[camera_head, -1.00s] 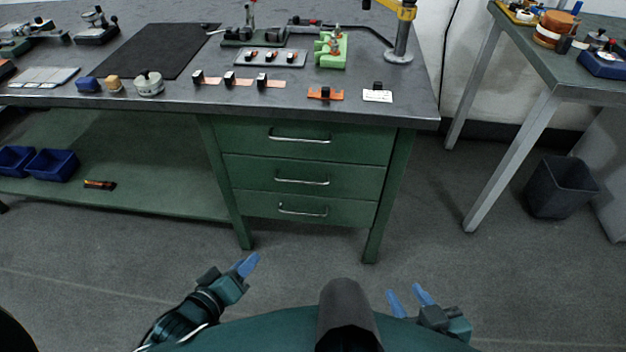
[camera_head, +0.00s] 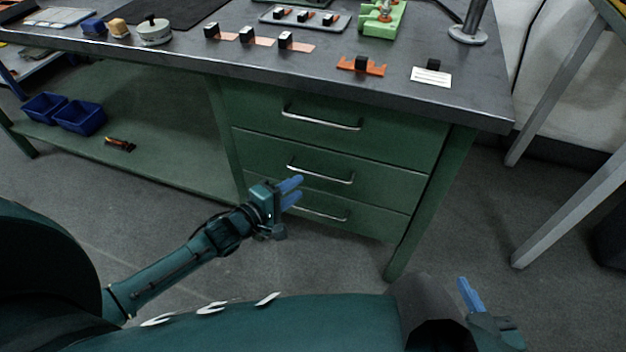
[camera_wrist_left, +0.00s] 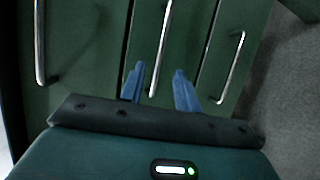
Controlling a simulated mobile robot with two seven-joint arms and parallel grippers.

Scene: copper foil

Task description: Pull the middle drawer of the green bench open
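The green bench (camera_head: 437,190) has a stack of three drawers, all flush with its front. The middle drawer (camera_head: 390,182) carries a silver bar handle (camera_head: 320,175). My left gripper (camera_head: 292,190) is in front of the drawers, close to the left end of that handle and over part of the bottom drawer. In the left wrist view the middle handle (camera_wrist_left: 160,50) runs down between the two blue fingertips (camera_wrist_left: 158,82), which are apart. I cannot tell whether they touch it. My right gripper (camera_head: 470,295) is low at the right, away from the bench, with one blue finger clearly visible.
The top drawer handle (camera_head: 320,118) and bottom drawer handle (camera_head: 322,213) sit above and below. A bench leg (camera_head: 405,240) stands at the right. Blue bins (camera_head: 80,118) lie on the lower shelf. Floor in front of the drawers is clear.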

